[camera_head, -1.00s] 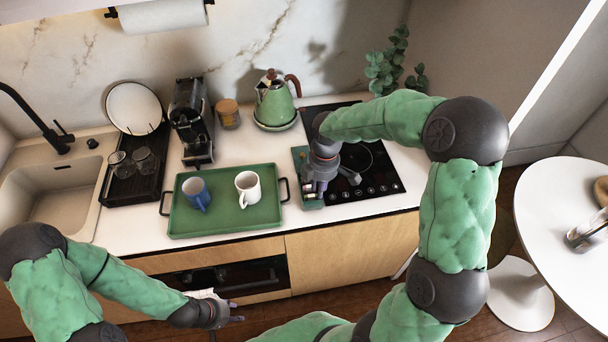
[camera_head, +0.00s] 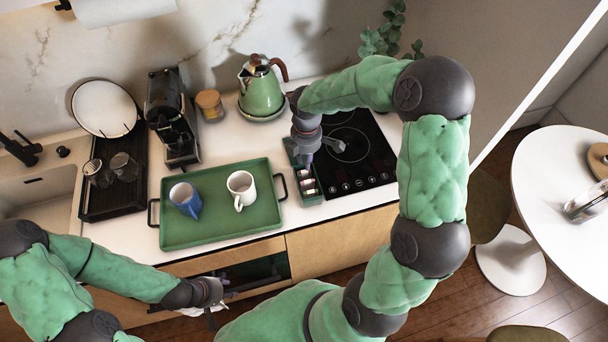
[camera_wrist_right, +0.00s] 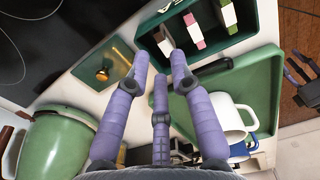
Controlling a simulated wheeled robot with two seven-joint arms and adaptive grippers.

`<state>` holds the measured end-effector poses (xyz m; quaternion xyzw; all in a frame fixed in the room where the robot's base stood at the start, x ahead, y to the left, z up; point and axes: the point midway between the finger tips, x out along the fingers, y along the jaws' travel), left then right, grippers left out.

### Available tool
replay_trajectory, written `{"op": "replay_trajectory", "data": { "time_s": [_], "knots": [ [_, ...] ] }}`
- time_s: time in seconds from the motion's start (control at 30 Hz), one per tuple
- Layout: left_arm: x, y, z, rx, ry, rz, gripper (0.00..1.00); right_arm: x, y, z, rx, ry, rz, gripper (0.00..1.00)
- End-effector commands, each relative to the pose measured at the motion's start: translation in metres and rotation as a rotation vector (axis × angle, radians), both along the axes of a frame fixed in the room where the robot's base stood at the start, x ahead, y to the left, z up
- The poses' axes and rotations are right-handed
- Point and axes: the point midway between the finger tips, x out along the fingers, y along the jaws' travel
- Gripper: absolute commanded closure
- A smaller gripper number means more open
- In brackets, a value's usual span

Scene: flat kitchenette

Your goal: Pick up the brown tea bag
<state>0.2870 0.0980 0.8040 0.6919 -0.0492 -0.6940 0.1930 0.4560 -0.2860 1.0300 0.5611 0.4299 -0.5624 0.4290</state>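The green tea box (camera_head: 314,200) stands on the counter between the tray and the hob; it also shows in the right wrist view (camera_wrist_right: 250,38). It holds upright tea bags: a brown and white one (camera_wrist_right: 162,40), a pink and white one (camera_wrist_right: 193,30) and a green and white one (camera_wrist_right: 227,13). My right gripper (camera_head: 307,162) is over the box; its purple fingers (camera_wrist_right: 160,62) are apart, with tips near the brown tea bag. Whether they touch it I cannot tell. My left gripper (camera_head: 222,290) is open and empty in front of the counter.
The green tray (camera_head: 225,228) beside the box holds a blue mug (camera_head: 186,200) and a white mug (camera_head: 240,187). A green kettle (camera_head: 262,92) stands behind. A green lid with a gold knob (camera_wrist_right: 103,71) lies beside the box. The black hob (camera_head: 350,150) is right.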

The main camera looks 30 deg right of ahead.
Motion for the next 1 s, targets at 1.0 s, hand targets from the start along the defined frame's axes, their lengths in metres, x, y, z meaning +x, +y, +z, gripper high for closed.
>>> {"op": "replay_trajectory", "data": {
  "time_s": [1.0],
  "knots": [
    [0.000, 0.000, -0.009, 0.000, -0.001, 0.000, 0.60, 0.001, 0.006, -0.051, 0.001, -0.001, -0.001, 0.93]
  ]
}}
